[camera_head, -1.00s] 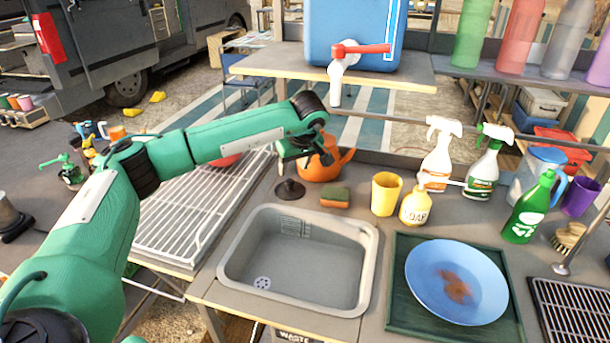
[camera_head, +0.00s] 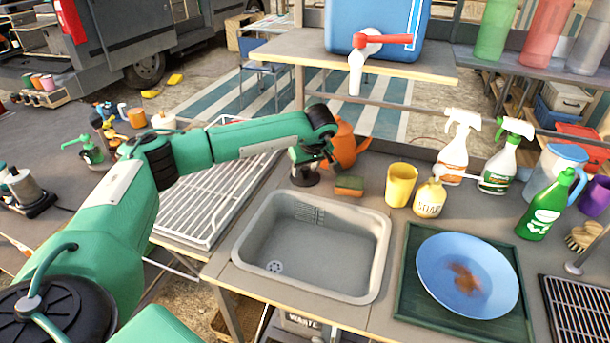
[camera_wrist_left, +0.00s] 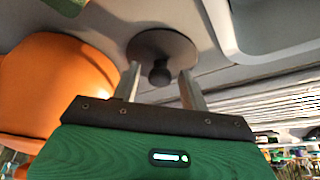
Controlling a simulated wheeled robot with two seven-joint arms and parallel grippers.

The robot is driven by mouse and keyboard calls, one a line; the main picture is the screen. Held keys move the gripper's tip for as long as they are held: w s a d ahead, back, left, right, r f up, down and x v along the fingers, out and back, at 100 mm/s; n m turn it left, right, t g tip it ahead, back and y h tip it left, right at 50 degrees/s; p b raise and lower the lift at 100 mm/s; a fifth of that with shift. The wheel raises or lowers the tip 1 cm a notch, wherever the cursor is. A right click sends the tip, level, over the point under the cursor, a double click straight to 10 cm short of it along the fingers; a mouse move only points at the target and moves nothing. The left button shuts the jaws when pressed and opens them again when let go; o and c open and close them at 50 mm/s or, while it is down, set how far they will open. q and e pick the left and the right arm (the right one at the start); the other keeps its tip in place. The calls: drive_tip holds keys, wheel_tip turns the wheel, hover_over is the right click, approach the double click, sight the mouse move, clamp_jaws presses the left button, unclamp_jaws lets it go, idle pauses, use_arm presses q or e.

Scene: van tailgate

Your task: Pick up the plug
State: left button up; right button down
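The plug (camera_head: 303,179) is a dark round disc with a small knob. It lies on the counter behind the sink (camera_head: 268,262), left of the sponge (camera_head: 349,186), and is partly hidden by my left gripper in the head view. In the left wrist view the plug (camera_wrist_left: 163,44) is straight ahead, its knob between the fingertips. My left gripper (camera_wrist_left: 161,84) is open, with one finger on each side of the knob and a gap visible. In the head view my left gripper (camera_head: 316,168) is low over the plug. My right gripper is not in view.
An orange watering can (camera_head: 345,146) stands close beside my left gripper. A yellow cup (camera_head: 400,185) and a soap bottle (camera_head: 430,198) stand to the right. A white drying rack (camera_head: 205,205) lies under my left arm. The sink is empty.

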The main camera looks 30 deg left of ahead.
use_arm(q)
clamp_jaws()
